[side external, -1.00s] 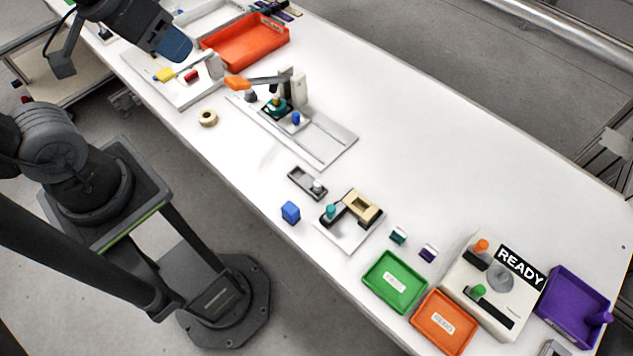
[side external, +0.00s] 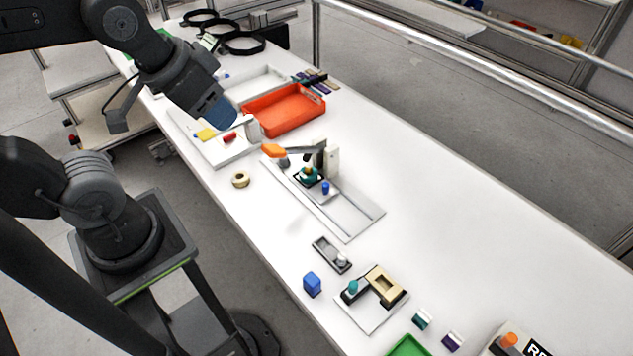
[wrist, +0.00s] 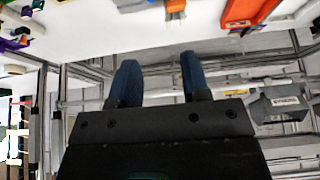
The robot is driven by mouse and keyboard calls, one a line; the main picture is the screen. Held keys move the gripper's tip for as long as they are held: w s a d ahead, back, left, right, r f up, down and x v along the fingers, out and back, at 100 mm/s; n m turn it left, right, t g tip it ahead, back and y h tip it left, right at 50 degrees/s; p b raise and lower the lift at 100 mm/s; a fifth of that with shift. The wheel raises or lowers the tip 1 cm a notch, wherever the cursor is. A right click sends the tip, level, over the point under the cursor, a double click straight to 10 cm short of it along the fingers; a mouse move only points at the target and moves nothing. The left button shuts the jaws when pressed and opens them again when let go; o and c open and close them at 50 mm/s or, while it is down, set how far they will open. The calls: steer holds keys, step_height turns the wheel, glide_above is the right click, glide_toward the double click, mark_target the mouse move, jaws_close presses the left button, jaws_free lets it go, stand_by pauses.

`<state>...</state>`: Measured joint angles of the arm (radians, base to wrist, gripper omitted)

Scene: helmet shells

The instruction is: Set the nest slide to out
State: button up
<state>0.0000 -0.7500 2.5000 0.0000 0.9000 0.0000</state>
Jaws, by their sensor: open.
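What looks like the nest slide is a small carriage with a teal part (side external: 309,175) and a blue knob (side external: 326,187). It sits on a pale base plate with long rails (side external: 349,221), under a press with an orange-tipped lever (side external: 274,151). The carriage is at the press end of the rails, and the rails toward the front right are bare. My gripper (side external: 216,112) hangs above the table, up and left of the press, apart from it. In the wrist view its two blue fingers (wrist: 160,78) are spread with nothing between them.
An orange-red tray (side external: 286,112) and a white plate with yellow and red pieces (side external: 222,151) lie near my gripper. The table right of the rails is clear.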

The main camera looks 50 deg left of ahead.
stand_by(0.6)
steer(key=n+g, duration=0.6)
steer(key=n, duration=1.2)
glide_above(326, 185)
step_height(326, 185, down, 15)
step_height(326, 185, down, 13)
steer(key=shift+a+r, duration=0.1)
steer(key=shift+r, duration=0.05)
jaws_close()
